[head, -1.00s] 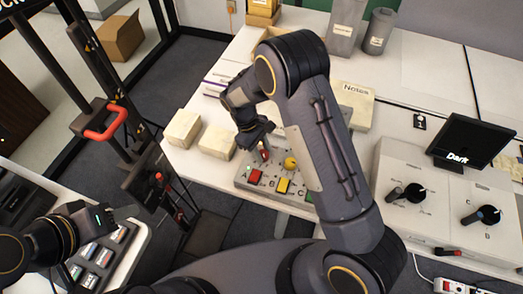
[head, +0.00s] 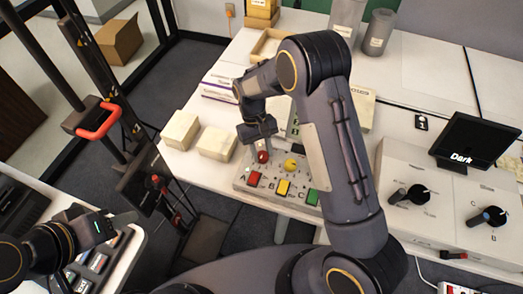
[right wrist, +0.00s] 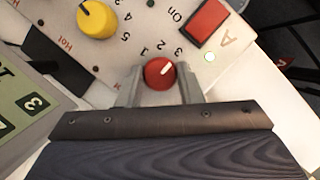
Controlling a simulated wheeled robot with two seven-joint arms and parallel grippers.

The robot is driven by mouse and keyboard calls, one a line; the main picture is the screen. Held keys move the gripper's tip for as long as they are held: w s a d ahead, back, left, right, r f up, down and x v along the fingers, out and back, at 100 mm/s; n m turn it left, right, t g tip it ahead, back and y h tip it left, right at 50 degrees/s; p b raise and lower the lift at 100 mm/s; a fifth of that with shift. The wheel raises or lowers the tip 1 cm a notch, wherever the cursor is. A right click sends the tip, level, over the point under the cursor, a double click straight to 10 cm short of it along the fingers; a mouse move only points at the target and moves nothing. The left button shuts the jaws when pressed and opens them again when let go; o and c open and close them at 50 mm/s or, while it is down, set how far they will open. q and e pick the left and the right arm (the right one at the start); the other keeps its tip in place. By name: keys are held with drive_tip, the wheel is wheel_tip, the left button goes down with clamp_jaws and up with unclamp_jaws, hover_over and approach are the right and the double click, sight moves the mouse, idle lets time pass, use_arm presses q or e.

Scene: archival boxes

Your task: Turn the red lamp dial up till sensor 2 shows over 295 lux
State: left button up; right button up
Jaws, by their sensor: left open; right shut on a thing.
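The red dial (head: 263,157) sits on the grey control panel (head: 242,184). In the right wrist view the red dial (right wrist: 158,77) has a white mark pointing to the upper right, towards the printed 3. My right gripper (right wrist: 158,88) has its fingers on both sides of the dial and is shut on it. In the head view my right gripper (head: 261,146) comes down onto the dial from above. My left gripper (head: 108,222) is open and empty at the left. A green display marked 3 (right wrist: 22,105) is cut off at the left of the right wrist view. No lux value is legible.
A yellow dial (head: 291,165) is close to the red one. Red (head: 253,179), yellow (head: 283,187) and green (head: 312,197) buttons line the panel front. Pale boxes (head: 217,143) stand left of it. A black screen (head: 465,143) reads "Dark".

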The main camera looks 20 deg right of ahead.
idle(0.3)
drive_tip(key=o, duration=1)
drive_tip(key=shift+b+v, duration=0.45)
drive_tip(key=shift+v, duration=3.5)
